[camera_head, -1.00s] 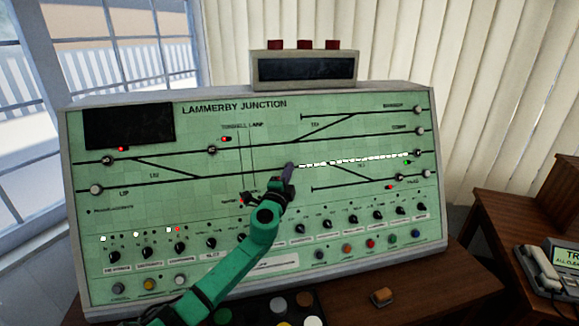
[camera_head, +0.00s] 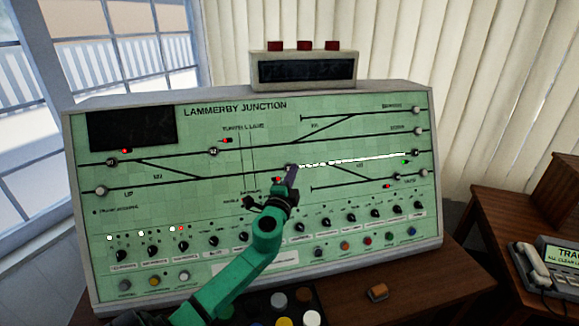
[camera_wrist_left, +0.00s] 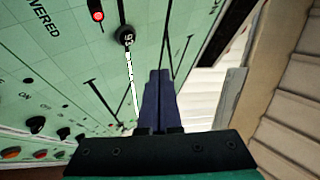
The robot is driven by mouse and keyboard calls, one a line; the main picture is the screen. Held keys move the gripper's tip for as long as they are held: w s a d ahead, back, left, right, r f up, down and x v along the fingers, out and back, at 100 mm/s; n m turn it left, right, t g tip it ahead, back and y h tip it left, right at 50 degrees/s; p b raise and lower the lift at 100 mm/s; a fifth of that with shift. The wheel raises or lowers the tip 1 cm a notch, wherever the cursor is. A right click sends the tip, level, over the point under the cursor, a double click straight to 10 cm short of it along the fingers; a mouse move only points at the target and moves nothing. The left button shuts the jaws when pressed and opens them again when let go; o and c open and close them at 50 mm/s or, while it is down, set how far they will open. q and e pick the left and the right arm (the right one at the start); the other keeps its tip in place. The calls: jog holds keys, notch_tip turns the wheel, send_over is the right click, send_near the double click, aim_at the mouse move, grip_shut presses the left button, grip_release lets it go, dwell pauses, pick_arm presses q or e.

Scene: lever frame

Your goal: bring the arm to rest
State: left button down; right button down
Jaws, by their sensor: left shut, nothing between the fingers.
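My green left arm (camera_head: 240,262) reaches up from the bottom of the head view in front of the signal panel (camera_head: 150,205). My left gripper (camera_head: 292,172) is shut and empty, its dark fingers pointing up near the middle of the track diagram. In the left wrist view the closed fingers (camera_wrist_left: 157,100) stand together in front of the green panel face, near a dark round button (camera_wrist_left: 126,36). I cannot tell whether the fingertips touch the panel. My right gripper is not in view.
A box with red lamps (camera_head: 304,68) stands on top of the panel. Several knobs line the panel's lower part. A tray of coloured discs (camera_head: 280,303) and an orange block (camera_head: 376,292) lie on the desk. A telephone (camera_head: 536,270) stands on a side desk at the right.

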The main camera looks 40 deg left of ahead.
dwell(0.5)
pick_arm(q)
jog(key=s+d+f+n+g+h, duration=0.1)
jog(key=s+d+f+n+g, duration=0.25)
jog(key=s+f, duration=0.35)
jog(key=s+d+f+n+g, duration=0.2)
jog(key=s+f+n+g, duration=0.3)
jog(key=f, duration=0.3)
jog(key=s+d+f+g+h, duration=0.65)
jog(key=s+d+f, duration=0.35)
jog(key=s+d, duration=0.4)
notch_tip(320, 180, down, 24)
jog(key=s+b, duration=0.1)
jog(key=s, duration=0.2)
jog(key=s+a+f+g+b, duration=0.1)
jog(key=s+a+f, duration=0.1)
jog(key=s+f, duration=1.2)
jog(key=shift+s+a+g+h, duration=0.25)
jog(key=shift+s+g+h, duration=0.15)
jog(key=shift+s, duration=0.3)
jog(key=shift+f+n, duration=0.1)
jog(key=shift+n, duration=0.15)
